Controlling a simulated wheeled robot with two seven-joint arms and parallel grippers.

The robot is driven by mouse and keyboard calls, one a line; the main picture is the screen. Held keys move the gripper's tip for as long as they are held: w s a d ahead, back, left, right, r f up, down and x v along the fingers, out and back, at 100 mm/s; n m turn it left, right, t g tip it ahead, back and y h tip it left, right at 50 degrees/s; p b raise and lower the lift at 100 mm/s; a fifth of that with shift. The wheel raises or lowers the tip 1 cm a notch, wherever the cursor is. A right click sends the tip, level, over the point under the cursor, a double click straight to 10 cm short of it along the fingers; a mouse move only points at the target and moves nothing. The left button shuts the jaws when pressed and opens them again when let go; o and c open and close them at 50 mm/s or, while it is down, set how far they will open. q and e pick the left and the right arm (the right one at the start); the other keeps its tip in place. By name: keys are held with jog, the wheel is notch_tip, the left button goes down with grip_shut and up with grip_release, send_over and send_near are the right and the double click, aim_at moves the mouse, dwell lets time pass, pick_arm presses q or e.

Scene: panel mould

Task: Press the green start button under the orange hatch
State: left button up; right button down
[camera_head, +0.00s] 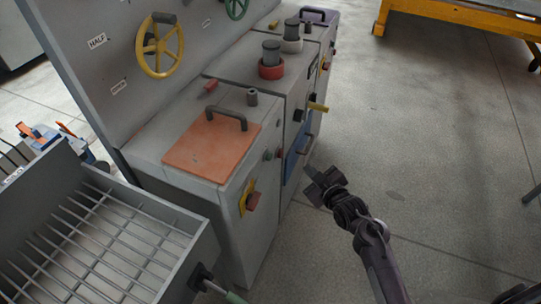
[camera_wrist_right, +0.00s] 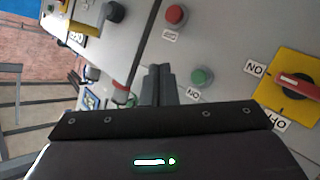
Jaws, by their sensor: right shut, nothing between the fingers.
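The orange hatch (camera_head: 212,145) lies flat and shut on top of the grey cabinet, with a dark handle (camera_head: 228,116) at its back edge. The green button (camera_wrist_right: 202,76) is on the cabinet's front panel, in plain sight in the right wrist view. A red button (camera_wrist_right: 176,14) sits above it in that picture. My right gripper (camera_head: 316,187) is shut and empty, in front of the cabinet; its fingertips (camera_wrist_right: 159,82) appear left of the green button in the wrist view. Contact with the panel cannot be told. My left gripper is not in view.
A red rotary switch on a yellow plate (camera_wrist_right: 298,88) is close to the green button. A grey wire-rack bin (camera_head: 205,250) stands at the front left. Yellow valve wheel (camera_head: 160,46) is on the back panel. The floor right of the cabinet is mostly clear.

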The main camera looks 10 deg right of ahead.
aim_at(269, 157)
jog(key=w+a+b, duration=0.3)
jog(key=w+a, duration=0.2)
jog(key=a, duration=0.2)
jog(key=shift+a, duration=0.2)
dwell(2.1)
jog(key=shift+w+a, duration=0.25)
jog(key=shift+a, duration=0.05)
jog(key=shift+w+a, duration=0.3)
jog(key=shift+a, duration=0.15)
dwell(0.9)
jog(key=shift+s+d, duration=0.1)
jog(key=shift+s+d+p, duration=0.45)
jog(key=shift+d+p, duration=0.2)
